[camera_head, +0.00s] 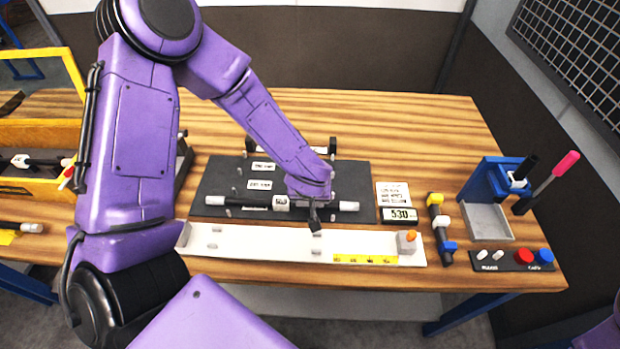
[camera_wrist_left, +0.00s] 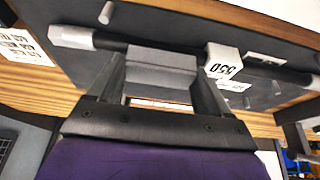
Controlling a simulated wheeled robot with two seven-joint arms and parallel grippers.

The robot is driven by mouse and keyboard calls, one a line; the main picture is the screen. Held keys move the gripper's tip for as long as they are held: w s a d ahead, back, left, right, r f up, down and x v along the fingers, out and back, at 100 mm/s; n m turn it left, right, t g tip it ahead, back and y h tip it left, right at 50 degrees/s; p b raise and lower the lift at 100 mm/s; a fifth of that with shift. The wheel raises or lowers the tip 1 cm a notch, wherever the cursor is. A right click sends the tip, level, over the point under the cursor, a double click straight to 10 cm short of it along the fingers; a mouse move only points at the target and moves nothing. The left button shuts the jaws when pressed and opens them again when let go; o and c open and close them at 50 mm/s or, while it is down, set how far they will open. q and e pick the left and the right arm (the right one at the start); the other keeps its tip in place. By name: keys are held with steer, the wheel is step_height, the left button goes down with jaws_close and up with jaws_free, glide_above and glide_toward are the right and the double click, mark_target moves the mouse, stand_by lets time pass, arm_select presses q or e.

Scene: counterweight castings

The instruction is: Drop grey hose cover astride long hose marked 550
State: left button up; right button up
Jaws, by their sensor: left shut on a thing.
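A long black hose with pale ends lies on the dark mat (camera_head: 228,181). In the wrist view its white tag (camera_wrist_left: 222,63) reads 550, upside down; the tag also shows in the head view (camera_head: 281,202). My left gripper (camera_head: 315,219) is at the hose, between the tag and the right pale end (camera_head: 348,206). It is shut on the grey hose cover (camera_wrist_left: 162,68), a blocky piece between the fingers. The hose passes behind the cover in the wrist view; I cannot tell whether the cover sits astride it. The cover is not clear in the head view. My right gripper is out of view.
A white tray (camera_head: 265,242) with a yellow scale runs along the front. A display (camera_head: 400,215) reads 530. A blue stand (camera_head: 487,180), a grey tray (camera_head: 487,222) and a button panel (camera_head: 511,260) fill the right. A yellow-edged crate (camera_head: 40,123) stands left.

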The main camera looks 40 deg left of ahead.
arm_select(q)
steer(key=shift+f, duration=0.7)
steer(key=o, duration=0.7)
steer(key=shift+r, duration=0.1)
steer(key=shift+r+p, duration=0.5)
steer(key=shift+r, duration=3)
steer(key=shift+f, duration=0.1)
